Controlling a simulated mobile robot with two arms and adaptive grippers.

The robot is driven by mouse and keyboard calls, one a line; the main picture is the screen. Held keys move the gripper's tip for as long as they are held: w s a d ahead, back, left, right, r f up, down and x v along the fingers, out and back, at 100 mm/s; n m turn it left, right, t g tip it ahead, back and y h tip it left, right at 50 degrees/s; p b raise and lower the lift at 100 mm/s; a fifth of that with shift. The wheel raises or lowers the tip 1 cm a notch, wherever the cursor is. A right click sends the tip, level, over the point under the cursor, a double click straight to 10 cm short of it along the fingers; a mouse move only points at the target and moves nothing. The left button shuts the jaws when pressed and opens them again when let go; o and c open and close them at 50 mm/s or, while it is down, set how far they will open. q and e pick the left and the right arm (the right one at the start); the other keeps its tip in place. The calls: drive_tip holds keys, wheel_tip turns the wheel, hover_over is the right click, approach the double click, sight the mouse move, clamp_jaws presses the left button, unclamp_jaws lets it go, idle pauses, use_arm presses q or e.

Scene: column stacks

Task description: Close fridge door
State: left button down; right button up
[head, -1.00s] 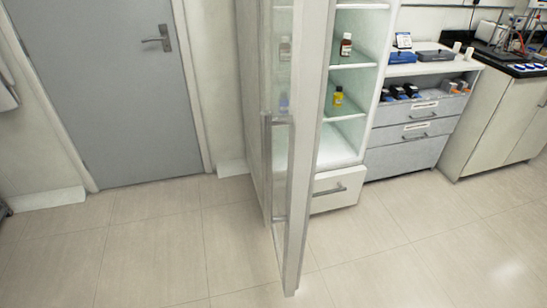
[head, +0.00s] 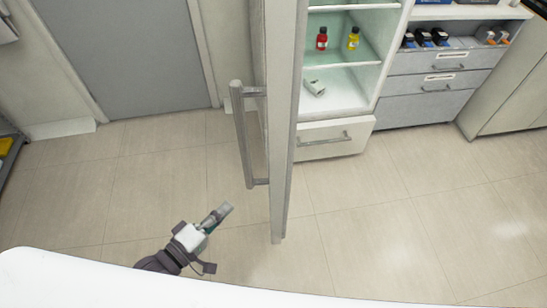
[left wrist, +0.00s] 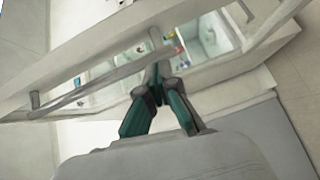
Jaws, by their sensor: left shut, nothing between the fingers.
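The fridge door (head: 282,130) stands open and shows nearly edge-on in the head view. Its long grey handle (head: 242,135) is on the door's left side. The open fridge (head: 345,90) is behind it to the right, with lit shelves. My left gripper (head: 224,210) is shut and empty, left of the door and below the handle in the picture; it looks apart from both. In the left wrist view, the fingers (left wrist: 157,72) point toward the door's see-through pane, with shelves and bottles visible through it. My right gripper is not in view.
A red bottle (head: 322,39) and a yellow bottle (head: 353,39) stand on a fridge shelf, with a pale item (head: 314,87) below. A drawer (head: 335,139) is under the shelves. Grey drawers (head: 440,90) stand to the right. The tiled floor (head: 400,220) around the door is clear.

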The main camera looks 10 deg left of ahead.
use_arm(q)
drive_tip(key=w+d+r+h+p, duration=0.1)
drive_tip(key=w+d+r, duration=0.3)
drive_tip(key=w+d, duration=0.3)
drive_tip(key=shift+w+d+n+p, duration=0.15)
drive_tip(key=shift+w+n+p, duration=0.25)
drive_tip(key=shift+w, duration=0.1)
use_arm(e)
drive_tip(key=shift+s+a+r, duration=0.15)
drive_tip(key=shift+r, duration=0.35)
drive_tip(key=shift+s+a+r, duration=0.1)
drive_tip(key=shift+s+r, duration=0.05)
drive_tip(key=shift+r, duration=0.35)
use_arm(q)
drive_tip(key=shift+t, duration=0.3)
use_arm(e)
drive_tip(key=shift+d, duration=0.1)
